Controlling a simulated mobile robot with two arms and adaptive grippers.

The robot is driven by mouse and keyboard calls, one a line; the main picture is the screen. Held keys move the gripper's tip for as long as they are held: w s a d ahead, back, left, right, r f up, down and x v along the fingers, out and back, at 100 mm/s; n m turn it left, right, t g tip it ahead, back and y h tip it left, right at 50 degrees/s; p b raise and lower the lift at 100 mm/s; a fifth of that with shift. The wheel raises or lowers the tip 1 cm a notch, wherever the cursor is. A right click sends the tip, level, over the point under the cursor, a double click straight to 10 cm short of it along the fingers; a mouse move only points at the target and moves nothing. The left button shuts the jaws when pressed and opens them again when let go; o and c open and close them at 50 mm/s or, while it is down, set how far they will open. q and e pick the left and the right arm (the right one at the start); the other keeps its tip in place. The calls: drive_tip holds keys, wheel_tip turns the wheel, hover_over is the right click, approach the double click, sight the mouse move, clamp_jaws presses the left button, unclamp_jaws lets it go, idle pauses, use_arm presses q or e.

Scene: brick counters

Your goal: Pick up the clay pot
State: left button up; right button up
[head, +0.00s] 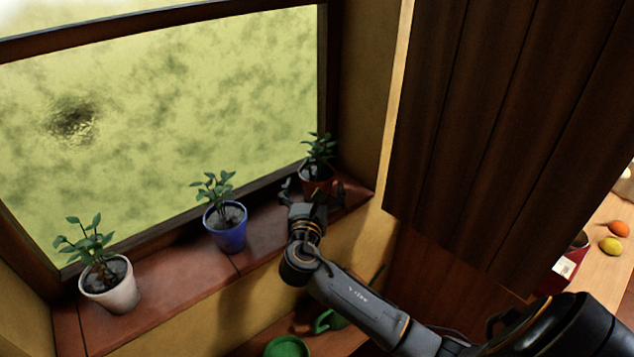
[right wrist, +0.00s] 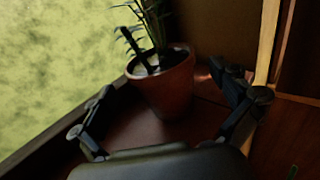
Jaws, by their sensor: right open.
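The clay pot (head: 318,184) is reddish brown and holds a small green plant. It stands upright at the right end of the brick window sill. It also shows in the right wrist view (right wrist: 167,88), a little beyond my right gripper's fingers. My right gripper (head: 313,190) is open, with its fingers spread on either side of the pot's front. In the right wrist view the gripper's fingers (right wrist: 170,105) look apart from the pot. In the head view the gripper covers the pot's lower part. My left gripper is not in view.
A blue pot (head: 228,238) and a white pot (head: 117,292) with plants stand further left on the sill (head: 190,270). The window frame runs behind. A dark wooden cabinet (head: 490,130) hangs at right. A green bowl (head: 287,348) is below, and fruit (head: 611,245) lies at far right.

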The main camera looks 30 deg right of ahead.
sight(317, 172)
drive_tip(key=p+x, duration=0.1)
drive_tip(key=x, duration=0.3)
drive_tip(key=shift+w+d+f, duration=0.15)
drive_tip(key=shift+w+f, duration=0.05)
drive_tip(key=shift+c, duration=0.6)
drive_tip(key=shift+s, duration=0.1)
drive_tip(key=c, duration=1.4)
drive_tip(key=shift+r, duration=0.1)
drive_tip(key=shift+c, duration=0.9)
drive_tip(key=shift+r, duration=0.1)
